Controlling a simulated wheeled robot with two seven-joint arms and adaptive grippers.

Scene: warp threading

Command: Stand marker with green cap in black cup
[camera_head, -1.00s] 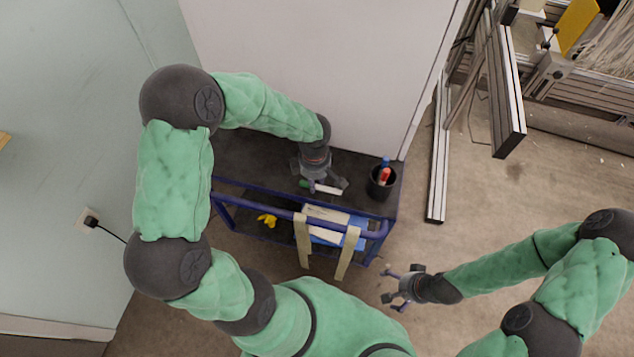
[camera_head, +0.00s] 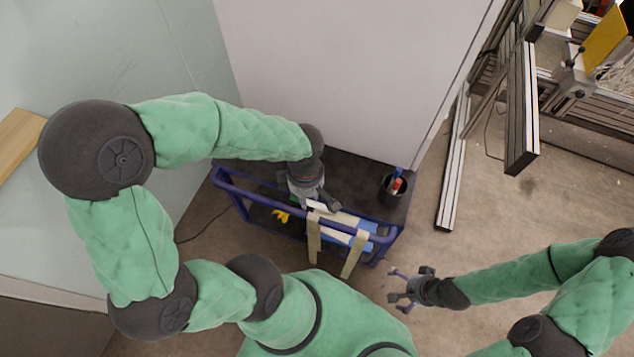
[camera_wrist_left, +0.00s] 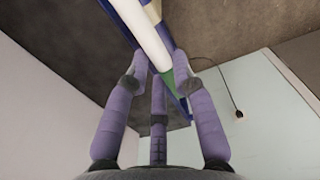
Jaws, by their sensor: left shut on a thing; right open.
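The white marker (camera_head: 318,206) is in my left gripper (camera_head: 312,200) at the front edge of the cart top, left of the cup. In the left wrist view the white barrel (camera_wrist_left: 150,42) runs between the fingers (camera_wrist_left: 160,75), with the green cap (camera_wrist_left: 174,83) beyond them. My left gripper is shut on it. The black cup (camera_head: 393,194) stands at the right end of the cart top, with a red and a blue item in it. My right gripper (camera_head: 405,288) is open and empty, off the cart's front right corner.
The dark cart top (camera_head: 352,178) has clear room between my left gripper and the cup. A blue rail (camera_head: 262,197) runs along its front. Straps (camera_head: 352,250) hang from the rail. A yellow item (camera_head: 281,215) lies on the lower shelf. A white panel (camera_head: 340,75) stands behind.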

